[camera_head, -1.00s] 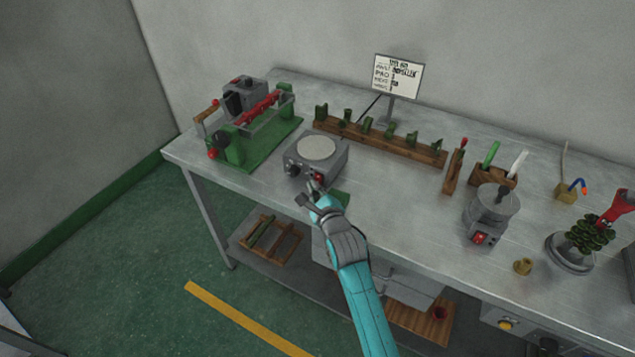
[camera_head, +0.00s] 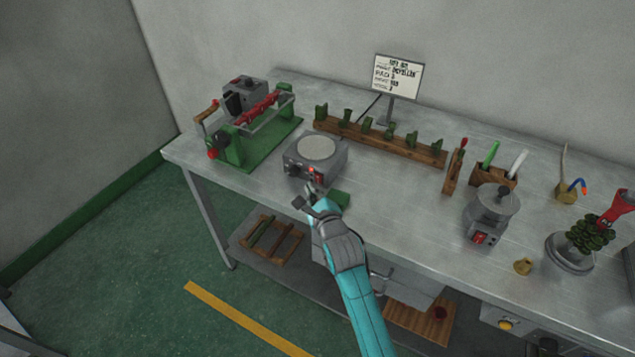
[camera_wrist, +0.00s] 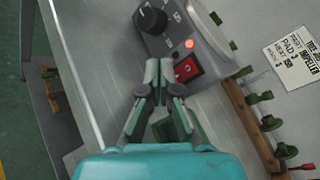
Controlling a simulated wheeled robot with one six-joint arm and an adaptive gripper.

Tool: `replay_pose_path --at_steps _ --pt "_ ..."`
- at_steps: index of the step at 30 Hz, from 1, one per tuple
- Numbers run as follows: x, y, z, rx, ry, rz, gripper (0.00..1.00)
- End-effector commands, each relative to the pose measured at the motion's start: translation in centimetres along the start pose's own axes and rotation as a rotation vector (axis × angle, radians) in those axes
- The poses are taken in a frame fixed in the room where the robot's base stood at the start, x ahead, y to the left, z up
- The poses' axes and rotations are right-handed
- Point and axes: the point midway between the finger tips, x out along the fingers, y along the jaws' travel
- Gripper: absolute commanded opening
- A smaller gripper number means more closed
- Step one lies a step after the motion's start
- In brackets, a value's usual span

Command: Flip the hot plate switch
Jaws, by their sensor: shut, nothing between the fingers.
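The hot plate (camera_head: 318,162) is a grey box with a pale round top, near the front edge of the bench at centre left. In the wrist view its front panel (camera_wrist: 215,72) shows a black knob (camera_wrist: 151,18), a red rocker switch (camera_wrist: 187,68) and a red indicator light (camera_wrist: 189,43) that is lit. My gripper (camera_wrist: 164,72) is shut and empty, its fingertips just beside the switch; I cannot tell if they touch it. In the head view my gripper (camera_head: 311,190) is in front of the panel and partly covers it.
A green clamp machine (camera_head: 240,135) stands to the left. A wooden rack (camera_head: 380,140) with green pieces lies behind the hot plate, near a sign (camera_head: 397,77). A small green block (camera_head: 341,198) lies right of my gripper.

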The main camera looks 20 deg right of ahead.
Motion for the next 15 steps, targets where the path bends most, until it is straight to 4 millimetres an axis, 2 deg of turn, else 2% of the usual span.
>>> replay_pose_path --at_steps 5,15 --pt "-0.1 0.1 0.1 0.000 0.000 0.001 0.00" --pt "-2.0 1.6 1.4 -0.001 0.001 0.002 0.00"
